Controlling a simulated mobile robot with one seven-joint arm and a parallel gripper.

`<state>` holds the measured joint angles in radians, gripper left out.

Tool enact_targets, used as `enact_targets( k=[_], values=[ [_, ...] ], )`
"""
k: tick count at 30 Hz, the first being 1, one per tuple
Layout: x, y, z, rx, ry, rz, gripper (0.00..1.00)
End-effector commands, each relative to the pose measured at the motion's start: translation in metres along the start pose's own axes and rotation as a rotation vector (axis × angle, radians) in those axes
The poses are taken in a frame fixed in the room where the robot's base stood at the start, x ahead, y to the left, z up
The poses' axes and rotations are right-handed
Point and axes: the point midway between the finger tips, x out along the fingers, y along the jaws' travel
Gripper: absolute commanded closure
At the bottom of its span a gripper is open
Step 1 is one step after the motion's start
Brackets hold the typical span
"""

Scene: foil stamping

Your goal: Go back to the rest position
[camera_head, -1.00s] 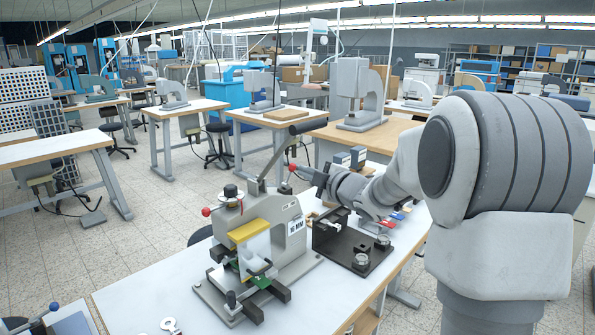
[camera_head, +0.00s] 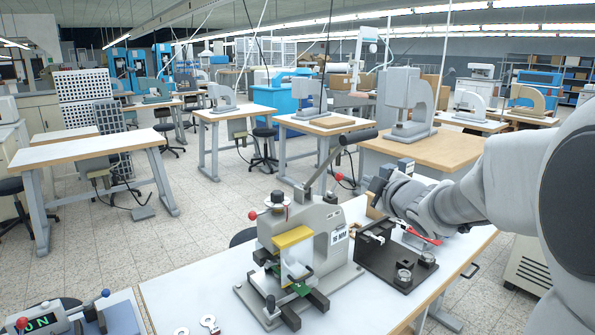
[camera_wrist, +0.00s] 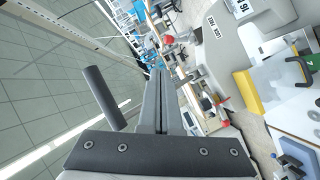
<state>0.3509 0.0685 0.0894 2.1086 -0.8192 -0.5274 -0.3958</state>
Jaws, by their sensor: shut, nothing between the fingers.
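My gripper (camera_head: 373,184) is at the end of my arm, just right of the grey stamping press (camera_head: 322,222) in the head view. In the wrist view its two dark fingers (camera_wrist: 163,95) lie together, shut with nothing between them. The press's lever with black handle (camera_head: 361,137) is raised; that black handle (camera_wrist: 105,98) also shows left of the fingers in the wrist view. The press has a yellow plate (camera_head: 293,237) at its front and a white sheet-like piece below it. The gripper is partly hidden by its own wrist.
The press stands on a white-topped table (camera_head: 195,284). A black fixture (camera_head: 395,262) with round metal parts is right of it. Metal tags (camera_head: 210,322) lie at the table's front. A green-display device (camera_head: 40,322) is at lower left. Other benches stand behind, with open floor between.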

Motion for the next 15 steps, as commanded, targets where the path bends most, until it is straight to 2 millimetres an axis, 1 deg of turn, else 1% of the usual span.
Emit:
enact_targets(
  k=[1, 4, 8, 9, 11, 12, 14, 15],
  values=[
    [-0.015, 0.004, -0.008, 0.044, -0.055, 0.004, 1.0],
    [-0.044, 0.002, -0.009, 0.164, -0.181, -0.001, 1.0],
    [-0.09, -0.013, -0.01, 0.334, -0.331, -0.025, 1.0],
    [-0.105, -0.02, -0.01, 0.389, -0.375, -0.037, 1.0],
    [-0.129, -0.032, -0.01, 0.475, -0.439, -0.058, 1.0],
    [-0.145, -0.041, -0.009, 0.535, -0.483, -0.074, 1.0],
    [-0.171, -0.057, -0.01, 0.624, -0.544, -0.102, 1.0],
    [-0.188, -0.068, -0.011, 0.682, -0.584, -0.125, 1.0]
  ],
)
